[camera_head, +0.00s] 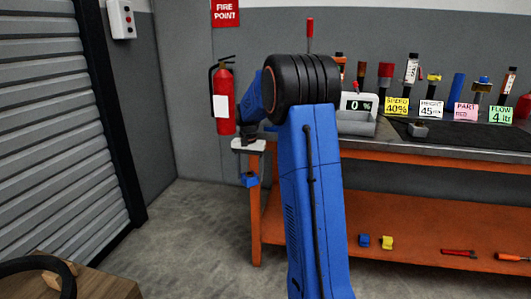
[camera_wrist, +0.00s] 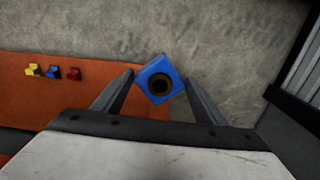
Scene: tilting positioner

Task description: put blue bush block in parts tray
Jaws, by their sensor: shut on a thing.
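The blue bush block (camera_wrist: 151,70), with a dark round bore, is between the two fingers of my gripper (camera_wrist: 160,82) in the wrist view. The fingers are shut on it.
The orange lower shelf (camera_head: 310,225) bears another blue block (camera_head: 364,240), a yellow block (camera_head: 386,242) and red-handled tools. Bottles and signs line the bench back. A fire extinguisher (camera_head: 223,98) hangs behind my arm. The floor left of the bench is clear.

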